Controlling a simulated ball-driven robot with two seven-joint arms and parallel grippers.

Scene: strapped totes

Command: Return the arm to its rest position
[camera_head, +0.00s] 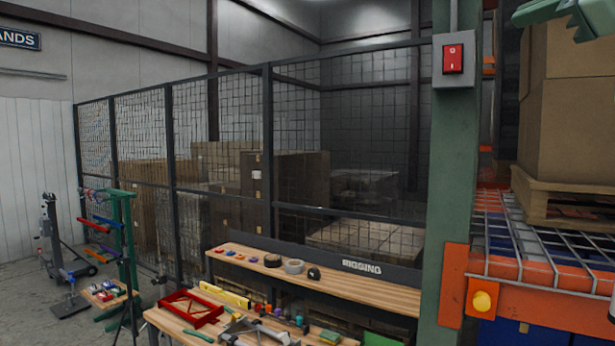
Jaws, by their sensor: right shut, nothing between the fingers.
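My right gripper (566,14) shows as a green shape at the top right corner, cut off by the picture's edge. It is shut and empty, held high in front of the stacked cartons. My left gripper is not in view.
A green rack post (456,190) carries a red switch (453,58). Right of it, an orange-beamed rack (540,287) holds cartons (565,110) on a pallet. A wooden bench (345,282) with a red tray (190,308) and tools stands in front of a mesh fence (218,130).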

